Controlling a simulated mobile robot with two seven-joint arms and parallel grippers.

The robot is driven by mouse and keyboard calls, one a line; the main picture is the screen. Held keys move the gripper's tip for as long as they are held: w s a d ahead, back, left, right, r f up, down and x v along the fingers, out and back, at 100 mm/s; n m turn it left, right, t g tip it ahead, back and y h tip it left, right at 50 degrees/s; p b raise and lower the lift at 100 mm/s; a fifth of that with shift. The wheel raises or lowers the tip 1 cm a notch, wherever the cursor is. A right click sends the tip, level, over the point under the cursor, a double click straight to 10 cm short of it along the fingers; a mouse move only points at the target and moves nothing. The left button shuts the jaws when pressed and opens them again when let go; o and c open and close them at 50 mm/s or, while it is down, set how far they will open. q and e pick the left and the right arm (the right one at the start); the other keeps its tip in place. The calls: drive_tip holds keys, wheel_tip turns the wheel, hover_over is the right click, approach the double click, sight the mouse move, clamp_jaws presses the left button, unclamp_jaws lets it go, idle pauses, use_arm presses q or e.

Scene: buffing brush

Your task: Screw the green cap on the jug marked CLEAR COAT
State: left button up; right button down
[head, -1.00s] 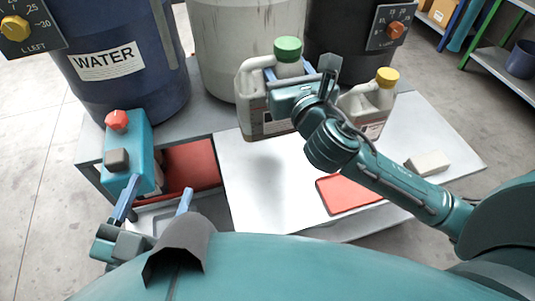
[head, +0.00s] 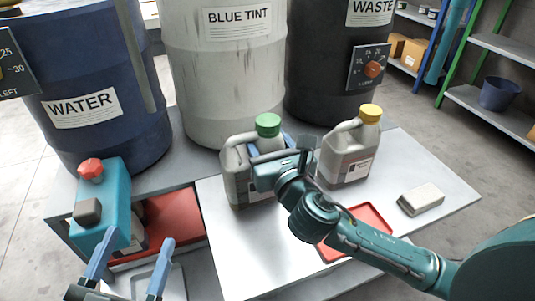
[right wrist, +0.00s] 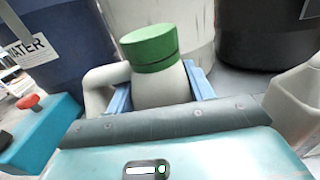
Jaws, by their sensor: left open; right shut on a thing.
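A grey-white jug with a handle (head: 236,178) stands on the left part of the white bench top, a green cap (head: 268,124) on its neck. The cap also shows in the right wrist view (right wrist: 150,48). Whether it is tight I cannot tell. My right gripper (head: 270,146) is shut on this jug, its blue fingers on both sides just below the cap. A similar jug with a yellow cap (head: 346,158) stands to its right. Its label and the green-capped jug's are not readable. My left gripper (head: 139,241) is open and empty at the lower left.
A blue WATER drum (head: 85,60), a BLUE TINT drum (head: 225,80) and a dark WASTE drum (head: 325,70) stand behind. A teal box with a red knob (head: 105,200) is at left, near a red recess (head: 175,220). A red tray (head: 370,218) and pale block (head: 421,199) lie at right.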

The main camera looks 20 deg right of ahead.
wheel_tip(320, 180, down, 2)
drive_tip(key=shift+f+b, duration=0.1)
drive_tip(key=shift+b, duration=0.35)
use_arm(q)
drive_tip(key=r+m, duration=0.1)
drive_tip(key=r+t+h, duration=0.1)
drive_tip(key=r, duration=0.1)
drive_tip(key=shift+w+a+m+h, duration=0.1)
drive_tip(key=shift+w+m+h, duration=0.2)
drive_tip(key=shift+w+m, duration=0.1)
use_arm(e)
drive_tip(key=shift+f, duration=0.1)
drive_tip(key=c, duration=0.6)
unclamp_jaws()
